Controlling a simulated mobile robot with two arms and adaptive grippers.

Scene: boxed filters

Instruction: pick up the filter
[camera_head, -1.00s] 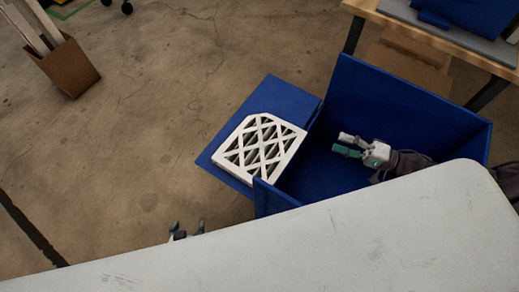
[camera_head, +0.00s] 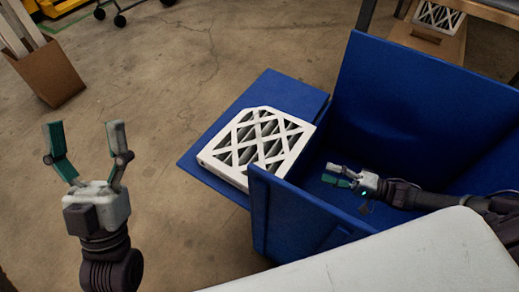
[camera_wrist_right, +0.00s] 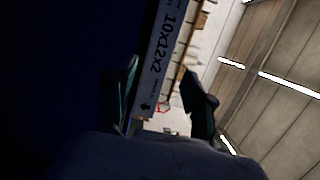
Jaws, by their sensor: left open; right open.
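The filter (camera_head: 257,143), white-framed with a criss-cross lattice over dark pleats, lies flat on a blue panel (camera_head: 305,95) beside the open blue box (camera_head: 400,100) in the head view. A pale edge marked "10x12x2" (camera_wrist_right: 166,45), apparently the filter's side, shows between the fingers in the right wrist view. My right gripper (camera_head: 333,174) is open inside the blue box, right of the filter, with the box wall between them in the picture. It also shows in the right wrist view (camera_wrist_right: 162,98). My left gripper (camera_head: 85,140) is open and empty, well left of the filter.
A brown carton (camera_head: 47,72) with long pieces stands at the upper left. Another lattice-faced filter (camera_head: 437,17) shows in a brown box at the upper right, by a table. The concrete floor (camera_head: 165,80) left of the blue panel is clear.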

